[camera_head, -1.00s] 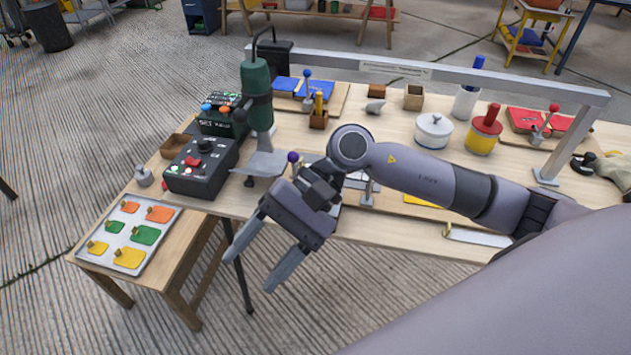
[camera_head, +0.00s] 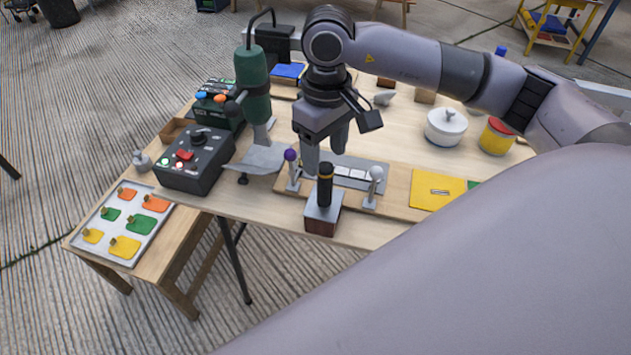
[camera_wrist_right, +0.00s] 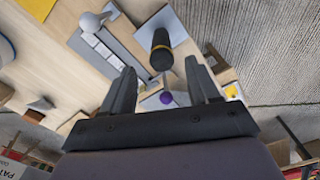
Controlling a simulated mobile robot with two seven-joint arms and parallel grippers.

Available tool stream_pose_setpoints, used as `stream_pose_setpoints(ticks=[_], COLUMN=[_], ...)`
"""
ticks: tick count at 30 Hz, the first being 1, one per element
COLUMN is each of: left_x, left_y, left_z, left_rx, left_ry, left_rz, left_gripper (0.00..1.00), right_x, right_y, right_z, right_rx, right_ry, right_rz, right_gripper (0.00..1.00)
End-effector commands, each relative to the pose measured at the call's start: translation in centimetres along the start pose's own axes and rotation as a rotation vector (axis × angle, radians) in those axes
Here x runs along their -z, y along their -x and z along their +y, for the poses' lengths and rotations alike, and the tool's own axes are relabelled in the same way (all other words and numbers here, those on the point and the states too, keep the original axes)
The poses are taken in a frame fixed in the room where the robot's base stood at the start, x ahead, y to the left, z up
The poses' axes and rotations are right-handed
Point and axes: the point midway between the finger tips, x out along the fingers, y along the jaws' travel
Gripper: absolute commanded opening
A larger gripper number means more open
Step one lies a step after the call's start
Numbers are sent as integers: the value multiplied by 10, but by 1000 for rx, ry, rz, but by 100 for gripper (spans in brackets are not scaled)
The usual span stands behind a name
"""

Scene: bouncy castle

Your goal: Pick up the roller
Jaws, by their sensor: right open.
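A black upright handle with a yellow band (camera_head: 325,186), which looks like the roller, stands in a grey-topped brown block (camera_head: 322,218) at the table's front edge. The block hides its lower end. In the right wrist view the black handle (camera_wrist_right: 161,48) shows just beyond the fingertips, roughly between them. My right gripper (camera_head: 326,160) is open and empty, pointing down over the table behind the handle, apart from it as far as I can tell. It also shows open in the right wrist view (camera_wrist_right: 161,72). My left gripper is in no view.
A purple-knobbed lever (camera_head: 291,156) and a white-knobbed lever (camera_head: 375,173) flank a grey plate close by. A green press (camera_head: 253,80) and a black control box (camera_head: 197,160) stand left. A white pot (camera_head: 446,128) and yellow can (camera_head: 496,137) stand right.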

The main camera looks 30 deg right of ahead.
Motion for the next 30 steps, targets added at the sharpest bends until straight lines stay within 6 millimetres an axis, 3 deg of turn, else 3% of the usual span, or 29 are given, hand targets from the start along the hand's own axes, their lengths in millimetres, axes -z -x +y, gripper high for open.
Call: stream_pose_setpoints(ticks=[8,18,26,27,30], left_x=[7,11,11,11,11], left_y=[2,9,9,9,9], left_z=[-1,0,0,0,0], left_rx=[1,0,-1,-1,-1], left_ry=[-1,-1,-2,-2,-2], left_rz=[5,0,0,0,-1], left_gripper=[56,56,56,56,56], right_x=[-2,-6,-5,-5,-5], right_y=[-23,-67,-72,-72,-72], right_z=[0,-4,-4,-4,-4], right_rx=[0,1,1,1,1], right_ry=[0,-1,0,0,0], right_rz=[-4,-3,0,0,0], right_gripper=[60,60,60,57,24])
